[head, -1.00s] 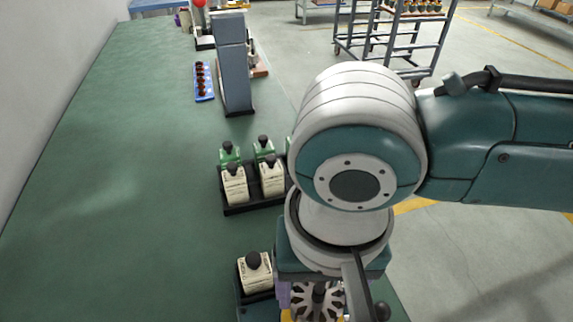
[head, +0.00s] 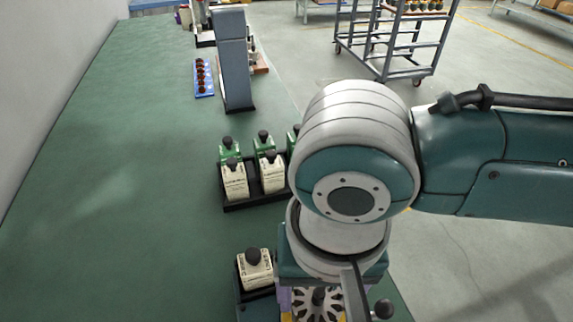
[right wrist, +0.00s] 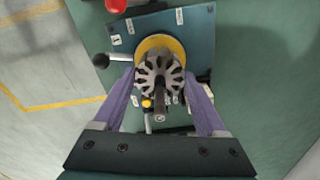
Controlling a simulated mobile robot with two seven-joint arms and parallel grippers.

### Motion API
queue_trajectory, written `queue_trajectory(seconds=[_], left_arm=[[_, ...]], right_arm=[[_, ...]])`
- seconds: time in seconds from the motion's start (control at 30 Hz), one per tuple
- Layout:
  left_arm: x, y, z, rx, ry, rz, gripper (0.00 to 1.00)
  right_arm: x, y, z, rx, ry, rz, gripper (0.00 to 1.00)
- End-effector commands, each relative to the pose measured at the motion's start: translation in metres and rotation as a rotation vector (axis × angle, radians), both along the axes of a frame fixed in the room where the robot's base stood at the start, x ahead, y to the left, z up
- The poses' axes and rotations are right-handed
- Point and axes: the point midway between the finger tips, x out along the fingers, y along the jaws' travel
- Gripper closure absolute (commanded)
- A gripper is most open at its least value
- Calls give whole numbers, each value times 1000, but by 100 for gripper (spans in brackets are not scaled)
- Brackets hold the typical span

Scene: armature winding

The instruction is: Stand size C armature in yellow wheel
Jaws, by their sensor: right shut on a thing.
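The armature (head: 316,303), a dark grey slotted core with a shaft, shows at the bottom of the head view below my right arm. In the right wrist view the armature (right wrist: 160,75) is between the purple fingers of my right gripper (right wrist: 162,95), which is shut on it. The yellow wheel (right wrist: 158,46) is a ring directly behind the armature, on a dark teal plate. The armature overlaps the ring in that view; I cannot tell whether it is seated. My left gripper is not in view. Its size letter is not readable.
A cream block with a black knob (head: 254,266) stands left of the armature. A black tray (head: 240,206) holds several cream and green blocks. A blue tray (head: 204,94) of brown parts and a grey post (head: 233,70) stand farther back. The bench's left side is clear.

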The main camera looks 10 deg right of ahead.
Motion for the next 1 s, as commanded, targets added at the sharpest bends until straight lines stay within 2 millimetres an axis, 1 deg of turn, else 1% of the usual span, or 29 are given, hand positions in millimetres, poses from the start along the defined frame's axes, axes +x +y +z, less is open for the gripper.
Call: queue_trajectory(seconds=[0.23, 0.27, 0.47, 0.5, 1.0], left_arm=[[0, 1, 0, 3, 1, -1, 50], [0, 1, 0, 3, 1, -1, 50], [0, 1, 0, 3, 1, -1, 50], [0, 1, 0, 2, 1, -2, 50], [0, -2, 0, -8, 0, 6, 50]], right_arm=[[0, 1, 1, 2, 0, 0, 100], [0, 1, 1, 2, 0, 0, 24], [0, 0, 1, 1, 0, 0, 1], [0, 0, 0, 1, 0, 0, 0], [0, 0, 0, 0, 1, 0, 0]])
